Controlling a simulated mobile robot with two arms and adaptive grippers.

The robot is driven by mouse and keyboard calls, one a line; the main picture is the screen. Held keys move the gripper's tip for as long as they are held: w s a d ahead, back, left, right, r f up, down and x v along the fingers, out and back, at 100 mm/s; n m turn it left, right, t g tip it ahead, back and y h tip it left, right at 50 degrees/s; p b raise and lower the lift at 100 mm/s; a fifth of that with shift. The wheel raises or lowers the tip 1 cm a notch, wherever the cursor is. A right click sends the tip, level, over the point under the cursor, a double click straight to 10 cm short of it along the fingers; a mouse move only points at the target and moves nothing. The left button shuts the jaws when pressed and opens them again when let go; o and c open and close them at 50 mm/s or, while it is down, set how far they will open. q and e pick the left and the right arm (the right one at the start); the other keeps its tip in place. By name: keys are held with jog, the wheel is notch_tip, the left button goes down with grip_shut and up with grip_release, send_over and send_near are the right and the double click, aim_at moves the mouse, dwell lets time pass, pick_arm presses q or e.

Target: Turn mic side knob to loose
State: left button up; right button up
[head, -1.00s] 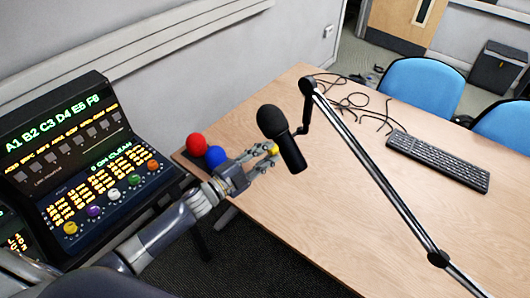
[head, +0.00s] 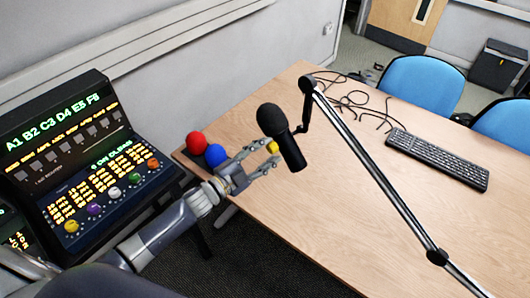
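The black microphone (head: 283,135) hangs tilted from the end of a boom arm (head: 375,172) above the wooden table. A small yellow knob (head: 272,147) sits on its left side. My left gripper (head: 270,157) reaches in from the lower left. Its fingers are apart, with the tips beside the knob, the upper tip very near it. I cannot tell whether a finger touches the knob. Nothing shows held between the fingers. My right gripper is not in view.
A console (head: 85,170) with coloured knobs and lit screens stands at left. A red ball (head: 196,142) and a blue ball (head: 215,155) are behind my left gripper. A keyboard (head: 438,160) and loose black cables (head: 360,103) lie on the table (head: 330,220). Blue chairs (head: 425,85) stand beyond.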

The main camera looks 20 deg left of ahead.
pick_arm(q)
jog(key=shift+s, duration=0.1)
jog(key=v, duration=1.2)
dwell(0.4)
jog(key=s+a+f+n+g+y+b, duration=0.1)
jog(key=s+a+f+n+g+y, duration=0.15)
jog(key=f, duration=0.85)
jog(key=s+a+f+n+g+y+b, duration=0.1)
jog(key=s+a+f+n+y, duration=0.15)
jog(key=f, duration=0.75)
jog(key=s+a+f+n+g+y+b, duration=0.1)
jog(key=s+a+f+n+g+y, duration=0.2)
jog(key=f, duration=0.8)
jog(key=s+d+f+n+g+y+b, duration=0.1)
jog(key=s+d+f+n+g, duration=0.25)
jog(key=s+f, duration=1.05)
jog(key=s+d+f+n+g, duration=0.1)
jog(key=s+f, duration=0.3)
jog(key=s, duration=0.5)
jog(key=s+d+f+n+g+b, duration=0.1)
jog(key=s+d+f+g, duration=0.3)
jog(key=s, duration=0.5)
